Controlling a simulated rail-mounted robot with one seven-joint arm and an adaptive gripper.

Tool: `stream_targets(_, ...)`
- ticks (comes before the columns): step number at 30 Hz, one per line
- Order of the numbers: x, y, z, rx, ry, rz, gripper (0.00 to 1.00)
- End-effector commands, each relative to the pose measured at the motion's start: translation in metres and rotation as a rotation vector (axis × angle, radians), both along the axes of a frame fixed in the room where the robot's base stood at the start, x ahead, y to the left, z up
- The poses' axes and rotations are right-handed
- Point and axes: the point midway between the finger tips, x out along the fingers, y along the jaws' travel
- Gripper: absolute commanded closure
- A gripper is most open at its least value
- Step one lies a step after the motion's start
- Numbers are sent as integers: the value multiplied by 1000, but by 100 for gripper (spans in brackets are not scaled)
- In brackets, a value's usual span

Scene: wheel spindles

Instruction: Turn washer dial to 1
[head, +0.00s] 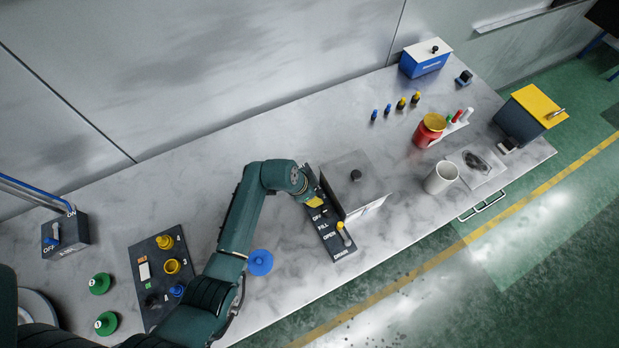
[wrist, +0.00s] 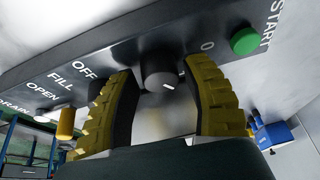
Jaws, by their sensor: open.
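The washer's dark control panel (head: 326,238) stands along the left side of the grey washer box (head: 358,166). In the wrist view the panel (wrist: 110,62) carries a dark grey round dial (wrist: 157,66) with a short white mark on its near face. A "0" shows to the right of the dial; no "1" is visible. My gripper (wrist: 160,70) is open, its yellow-padded fingers on either side of the dial with a visible gap on each side. In the head view my gripper (head: 312,201) is over the panel's far end and hides the dial.
A green START button (wrist: 245,41) is just right of the dial. A yellow-tipped lever (head: 341,227) stands near OPEN and DRAIN. A white mug (head: 440,178) and red jar (head: 429,130) stand right of the washer. A blue knob (head: 260,262) lies beside my arm.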

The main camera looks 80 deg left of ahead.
Motion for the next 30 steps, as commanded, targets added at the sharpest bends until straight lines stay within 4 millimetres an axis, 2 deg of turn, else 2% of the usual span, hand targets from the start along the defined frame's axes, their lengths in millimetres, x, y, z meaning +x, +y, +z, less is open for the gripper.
stream_targets(9, -26, -10, 68, 5, -1, 3, 52)
stream_targets(15, -39, -15, 99, 1, 0, 1, 52)
stream_targets(20, -41, -17, 105, 0, 1, 0, 52)
stream_targets(30, -41, -17, 105, 0, 1, 0, 52)
